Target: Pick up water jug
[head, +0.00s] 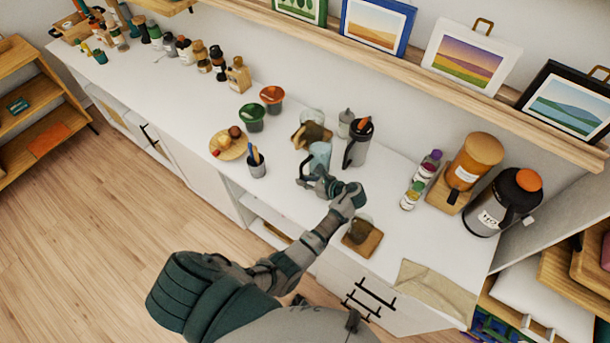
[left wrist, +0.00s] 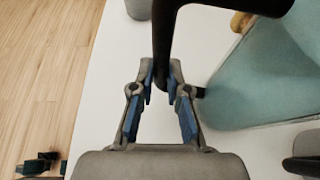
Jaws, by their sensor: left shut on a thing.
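The water jug (head: 320,156) is pale blue and see-through with a dark handle. It stands upright at the middle of the white counter; whether its base touches the surface is hidden by my gripper. My left gripper (head: 313,183) is at its near side. In the left wrist view the fingers (left wrist: 164,88) are shut on the black handle (left wrist: 163,45), with the pale blue jug body (left wrist: 262,85) just to the right. My right gripper is not in view.
A dark carafe (head: 357,146) stands just right of the jug, and a glass on a wooden coaster (head: 362,243) is nearer. A pen cup (head: 257,168) stands to the left. Bottles (head: 411,195) and a large flask (head: 492,205) are at the right.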

